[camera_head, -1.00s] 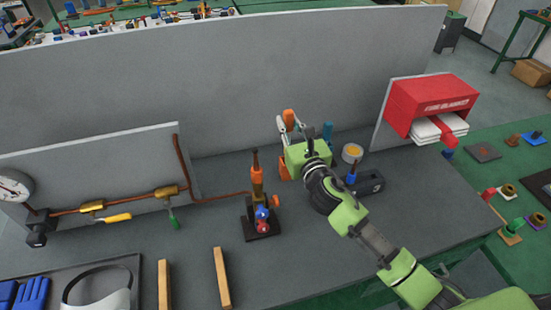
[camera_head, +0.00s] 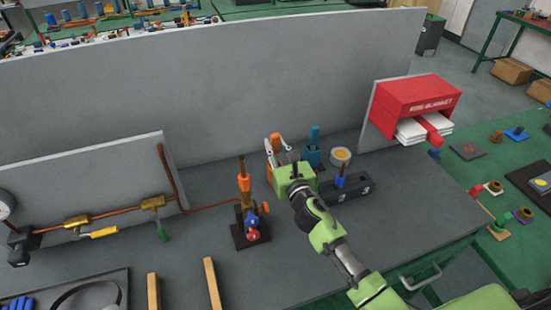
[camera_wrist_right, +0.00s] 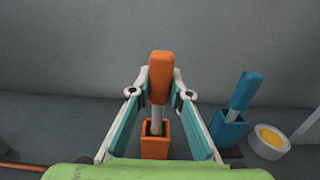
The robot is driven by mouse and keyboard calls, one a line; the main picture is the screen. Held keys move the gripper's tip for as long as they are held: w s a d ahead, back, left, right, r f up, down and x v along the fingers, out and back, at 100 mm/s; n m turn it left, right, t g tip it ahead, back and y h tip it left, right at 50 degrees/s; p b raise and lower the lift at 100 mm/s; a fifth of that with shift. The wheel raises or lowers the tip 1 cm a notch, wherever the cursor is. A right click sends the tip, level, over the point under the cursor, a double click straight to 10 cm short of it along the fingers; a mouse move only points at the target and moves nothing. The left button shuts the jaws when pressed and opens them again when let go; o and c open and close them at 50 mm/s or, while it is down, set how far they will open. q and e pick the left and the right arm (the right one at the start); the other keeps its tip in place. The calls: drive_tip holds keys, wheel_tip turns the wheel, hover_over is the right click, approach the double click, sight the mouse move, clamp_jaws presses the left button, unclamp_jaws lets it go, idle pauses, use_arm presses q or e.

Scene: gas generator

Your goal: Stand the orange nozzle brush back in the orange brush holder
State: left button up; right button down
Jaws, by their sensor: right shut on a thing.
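The orange nozzle brush (camera_wrist_right: 160,77) is upright between the fingertips of my right gripper (camera_wrist_right: 158,85), which is shut on its orange handle. Its pale shaft reaches down into the mouth of the square orange brush holder (camera_wrist_right: 155,148), directly below the handle. How deep the lower end sits is hidden. In the head view the brush handle (camera_head: 276,140) shows just above my right gripper (camera_head: 280,150), and the holder (camera_head: 270,160) is mostly covered by the gripper body. My left gripper is not in view.
A blue holder (camera_head: 313,156) with a blue brush stands close to the right. A burner (camera_head: 247,215) stands to the left, and a grey panel (camera_head: 220,85) rises behind.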

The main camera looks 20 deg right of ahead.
sight(276, 156)
drive_tip(key=shift+f+b, duration=0.35)
drive_tip(key=shift+f, duration=1.25)
drive_tip(key=shift+f, duration=0.15)
drive_tip(key=c, duration=1.9)
unclamp_jaws()
drive_tip(key=s+b, duration=0.2)
drive_tip(key=s, duration=1.2)
